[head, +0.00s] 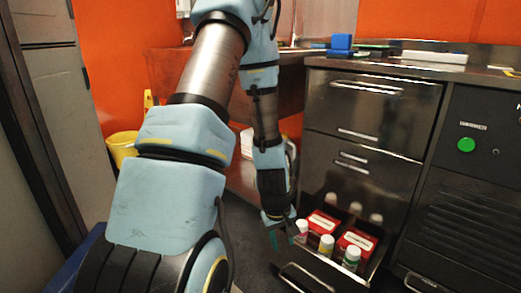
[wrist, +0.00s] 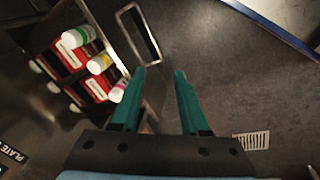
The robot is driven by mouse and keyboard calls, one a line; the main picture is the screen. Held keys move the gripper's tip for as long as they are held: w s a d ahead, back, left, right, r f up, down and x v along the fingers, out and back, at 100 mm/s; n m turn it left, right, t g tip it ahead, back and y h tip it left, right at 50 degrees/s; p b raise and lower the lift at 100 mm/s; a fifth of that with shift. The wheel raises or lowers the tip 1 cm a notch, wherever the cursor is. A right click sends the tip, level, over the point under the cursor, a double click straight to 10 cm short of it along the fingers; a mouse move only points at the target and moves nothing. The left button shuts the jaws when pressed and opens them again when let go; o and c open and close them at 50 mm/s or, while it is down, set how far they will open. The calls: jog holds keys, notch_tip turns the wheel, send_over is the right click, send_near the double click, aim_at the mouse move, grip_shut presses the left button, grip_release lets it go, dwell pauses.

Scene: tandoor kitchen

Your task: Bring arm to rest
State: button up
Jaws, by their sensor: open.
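My arm reaches down in front of the dark metal drawer cabinet (head: 370,110). My gripper (head: 287,238) hangs by the left front of the open bottom drawer (head: 318,259). In the wrist view, my gripper (wrist: 160,75) shows two green fingers spread apart with only dark floor between them, so it is open and empty.
A counter (head: 420,68) above the drawers carries a blue box (head: 342,42) and a white item (head: 434,57). A yellow bucket (head: 122,148) stands at left. A black panel with a green button (head: 466,145) is at right. The floor (wrist: 220,75) below my gripper is clear.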

jog(key=s+a+r+m+y+p, duration=0.1)
jog(key=s+a+r+m, duration=0.1)
jog(key=a+r, duration=0.6)
jog(key=s+a+r+m+y, duration=0.1)
jog(key=s+a+r+m, duration=0.3)
jog(key=r, duration=0.8)
notch_tip(320, 180, up, 30)
jog(key=w+n+p, duration=0.1)
jog(key=w+p, duration=0.1)
jog(key=p, duration=2.8)
jog(key=shift+w+a+p, duration=0.3)
jog(key=shift+a+p, duration=0.05)
jog(key=shift+a, duration=0.05)
